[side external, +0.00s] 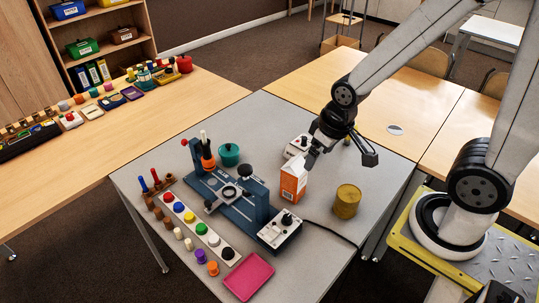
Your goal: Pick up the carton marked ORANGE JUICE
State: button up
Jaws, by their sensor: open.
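An orange and white carton (293,181) stands upright on the grey table, right of the blue apparatus. It has pale print on its orange side, too small to read. My gripper (313,160) is open at the carton's upper right, close to its top. I cannot tell from this one view whether a finger touches the carton or is beside it. The gripper hides part of what is behind it.
A yellow-brown can (346,201) stands right of the carton. A blue apparatus (232,190) and a white control box (281,230) stand to its left and front. A white device (298,146) is behind. A pink tray (248,276) lies at the front edge.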

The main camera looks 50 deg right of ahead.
jog(key=t, duration=0.3)
send_near(297, 162)
jog(key=f+t, duration=0.1)
jog(key=f+n+t, duration=0.1)
jog(key=f, duration=0.1)
jog(key=w+f+t, duration=0.1)
jog(key=t, duration=0.1)
jog(key=shift+w+a+f+n+y, duration=0.1)
jog(key=shift+f+n+y, duration=0.2)
jog(key=shift+f, duration=0.1)
jog(key=shift+s+d+f+t, duration=0.15)
jog(key=shift+f+t, duration=0.25)
jog(key=shift+t, duration=0.1)
jog(key=shift+s+d+f+t, duration=0.1)
jog(key=shift+f+t, duration=0.3)
jog(key=shift+t, duration=0.1)
jog(key=shift+s+f+t+y, duration=0.4)
jog(key=shift+s+t, duration=0.15)
jog(key=shift+t, duration=0.35)
jog(key=shift+r, duration=0.1)
jog(key=shift+x, duration=3.95)
jog(key=shift+d+r, duration=0.1)
